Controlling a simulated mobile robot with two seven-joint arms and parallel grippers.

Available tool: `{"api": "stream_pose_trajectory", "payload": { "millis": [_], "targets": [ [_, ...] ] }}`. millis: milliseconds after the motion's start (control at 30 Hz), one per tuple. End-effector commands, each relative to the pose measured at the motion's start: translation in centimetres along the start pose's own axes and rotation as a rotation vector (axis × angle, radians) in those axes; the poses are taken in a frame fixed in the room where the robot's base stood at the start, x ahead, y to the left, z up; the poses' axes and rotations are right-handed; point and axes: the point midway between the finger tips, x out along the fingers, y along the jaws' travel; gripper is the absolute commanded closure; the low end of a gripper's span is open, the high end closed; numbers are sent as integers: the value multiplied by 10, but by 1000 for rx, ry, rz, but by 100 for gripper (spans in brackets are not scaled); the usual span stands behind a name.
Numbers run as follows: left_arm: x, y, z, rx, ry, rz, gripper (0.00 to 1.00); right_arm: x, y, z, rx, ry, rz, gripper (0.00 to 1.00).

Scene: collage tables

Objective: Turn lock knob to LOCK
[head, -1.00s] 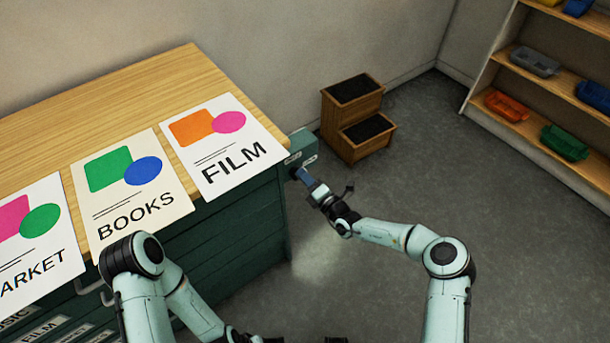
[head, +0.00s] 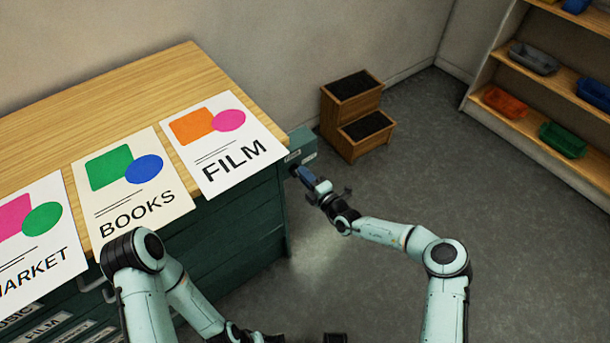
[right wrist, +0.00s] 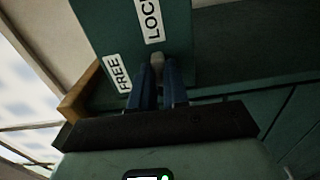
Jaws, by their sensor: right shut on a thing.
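The lock knob (right wrist: 157,60) is a small grey piece on a green plate (right wrist: 182,35) in the right wrist view. A white LOCK label (right wrist: 152,20) sits just above the knob, and a white FREE label (right wrist: 117,73) sits to its left. My right gripper (right wrist: 160,82) is shut on the knob with its blue fingers on either side. Only the knob's tip shows; its exact pointing is hard to tell. In the head view my right gripper (head: 299,170) is at the green lock box (head: 303,145) on the cabinet's right end, hiding the knob.
The green drawer cabinet (head: 240,228) has a wooden top (head: 150,85) with FILM (head: 230,145), BOOKS (head: 130,190) and MARKET (head: 35,245) posters. A step stool (head: 350,140) stands behind the lock box. Shelves (head: 520,110) with bins are at right; the floor between is clear.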

Motion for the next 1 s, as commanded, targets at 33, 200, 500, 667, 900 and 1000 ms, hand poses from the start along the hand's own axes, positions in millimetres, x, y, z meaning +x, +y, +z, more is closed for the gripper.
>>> {"api": "stream_pose_trajectory", "payload": {
  "millis": [33, 200, 500, 667, 900, 1000],
  "targets": [
    [0, 0, 0, 0, 0, 0, 57, 0, -2, -2, 5, 4, -4, 100],
    [0, 0, 0, 0, 0, 0, 57, 0, -2, -2, 5, 3, -3, 62],
    [0, 0, 0, 0, 0, 0, 57, 0, -1, -1, 2, 1, -1, 60],
    [-2, 0, 1, 0, -2, 0, 57, -12, 0, 1, 2, 0, -3, 60],
    [-7, 1, 3, -1, -9, -2, 57, -62, 0, 0, 3, 0, -5, 60],
    [-8, 1, 4, -1, -12, -3, 57, -84, 0, 0, 3, -1, -4, 60]
  ]
}}
